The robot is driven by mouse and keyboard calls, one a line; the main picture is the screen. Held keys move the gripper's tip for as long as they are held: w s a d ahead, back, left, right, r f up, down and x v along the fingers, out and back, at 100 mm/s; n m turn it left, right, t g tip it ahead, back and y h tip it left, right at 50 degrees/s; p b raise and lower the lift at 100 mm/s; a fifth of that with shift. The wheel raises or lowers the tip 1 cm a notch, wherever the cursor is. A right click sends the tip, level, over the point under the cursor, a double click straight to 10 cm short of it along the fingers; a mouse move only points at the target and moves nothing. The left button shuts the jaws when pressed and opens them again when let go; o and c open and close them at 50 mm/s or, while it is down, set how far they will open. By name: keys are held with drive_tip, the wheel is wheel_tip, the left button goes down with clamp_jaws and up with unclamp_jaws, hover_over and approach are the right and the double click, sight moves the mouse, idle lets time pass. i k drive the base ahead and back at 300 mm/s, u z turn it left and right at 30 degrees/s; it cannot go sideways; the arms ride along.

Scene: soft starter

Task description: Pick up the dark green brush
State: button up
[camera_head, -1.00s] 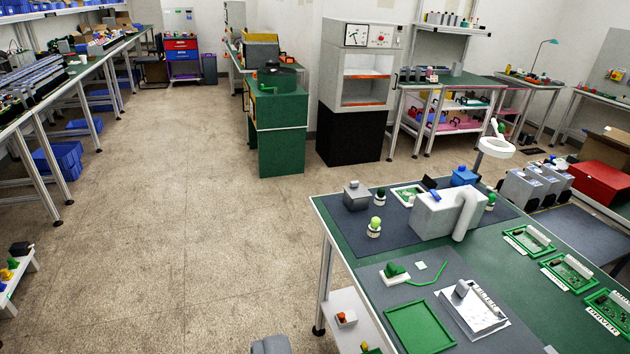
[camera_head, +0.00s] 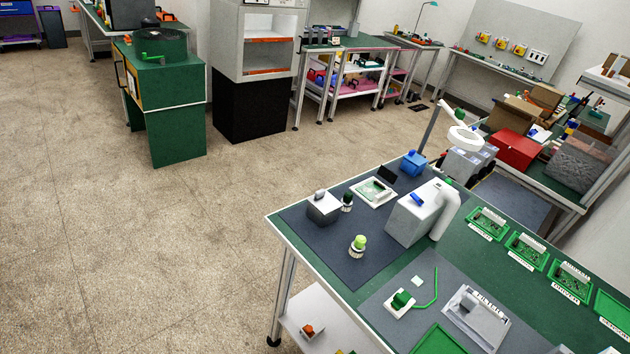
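A small round brush with a dark green knob (camera_head: 347,201) stands on the dark mat of the green-topped workbench, just right of a grey block (camera_head: 323,206). A similar brush with a light green knob (camera_head: 358,245) stands nearer on the same mat. Another dark green top (camera_head: 447,181) shows behind the grey-white box (camera_head: 415,215); most of it is hidden, so I cannot tell what it is. My gripper is not in view.
The workbench (camera_head: 285,228) fills the lower right and holds several green circuit boards (camera_head: 487,223). A green cabinet (camera_head: 178,130) and a black-based cabinet (camera_head: 248,105) stand beyond. The floor (camera_head: 130,260) at left is clear.

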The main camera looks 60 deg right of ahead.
sight(346, 201)
drive_tip(key=z, duration=0.35)
drive_tip(key=i, duration=1.15)
drive_tip(key=z, duration=1.2)
drive_tip(key=i, duration=0.65)
drive_tip(key=z, duration=0.4)
drive_tip(key=k, duration=0.9)
drive_tip(key=z, duration=0.2)
drive_tip(key=i, duration=0.9)
drive_tip(key=u, duration=0.1)
